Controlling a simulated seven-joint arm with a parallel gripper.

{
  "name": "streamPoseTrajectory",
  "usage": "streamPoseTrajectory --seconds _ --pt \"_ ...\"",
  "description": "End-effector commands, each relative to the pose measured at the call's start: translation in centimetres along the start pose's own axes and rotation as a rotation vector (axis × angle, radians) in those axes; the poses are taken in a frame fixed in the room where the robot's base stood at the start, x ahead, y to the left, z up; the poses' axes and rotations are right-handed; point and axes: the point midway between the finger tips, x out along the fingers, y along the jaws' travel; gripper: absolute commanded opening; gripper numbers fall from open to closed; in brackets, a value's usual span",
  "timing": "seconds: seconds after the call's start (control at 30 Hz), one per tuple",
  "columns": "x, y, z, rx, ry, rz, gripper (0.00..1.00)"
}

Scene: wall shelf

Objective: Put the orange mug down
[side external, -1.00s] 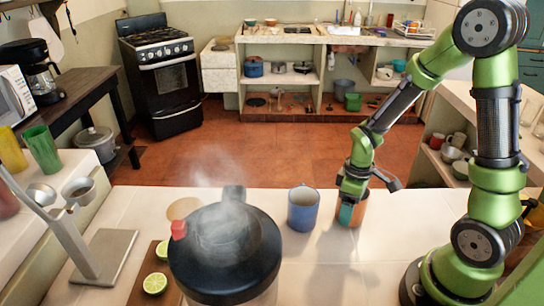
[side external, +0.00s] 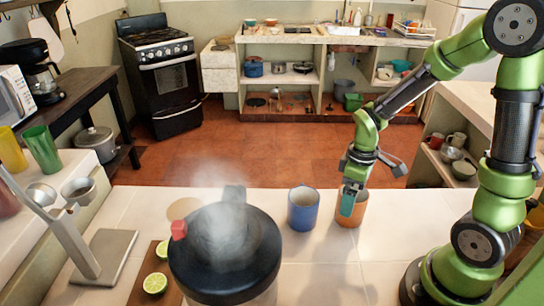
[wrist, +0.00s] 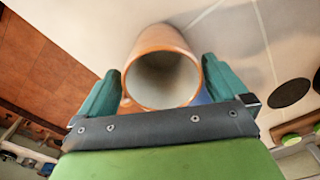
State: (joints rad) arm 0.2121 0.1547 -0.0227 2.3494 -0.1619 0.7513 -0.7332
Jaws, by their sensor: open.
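The orange mug (side external: 358,212) stands upright on the pale tiled counter (side external: 325,270), to the right of a blue mug (side external: 303,209). My gripper (side external: 349,202) points down at the orange mug, with a teal finger overlapping its near left side. In the wrist view, the open mouth of the orange mug (wrist: 160,42) faces the camera between the two teal fingers of my gripper (wrist: 161,68). The fingers are spread, with visible gaps beside the rim. The mug's handle is not clearly visible.
A steaming dark-lidded pot (side external: 225,255) stands in the foreground left of the mugs. A board with lime halves (side external: 155,283) and a grey metal stand (side external: 100,258) are farther left. The counter in front of the mugs is clear.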

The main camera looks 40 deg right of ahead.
Motion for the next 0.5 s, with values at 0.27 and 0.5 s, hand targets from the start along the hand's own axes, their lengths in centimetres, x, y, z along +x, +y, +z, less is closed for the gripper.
streamPoseTrajectory --seconds 0.27,0.5 --pt "-7.2 0.1 -0.1 0.001 0.008 0.004 1.00" --pt "-11.2 0.1 0.0 0.000 0.003 0.002 1.00"
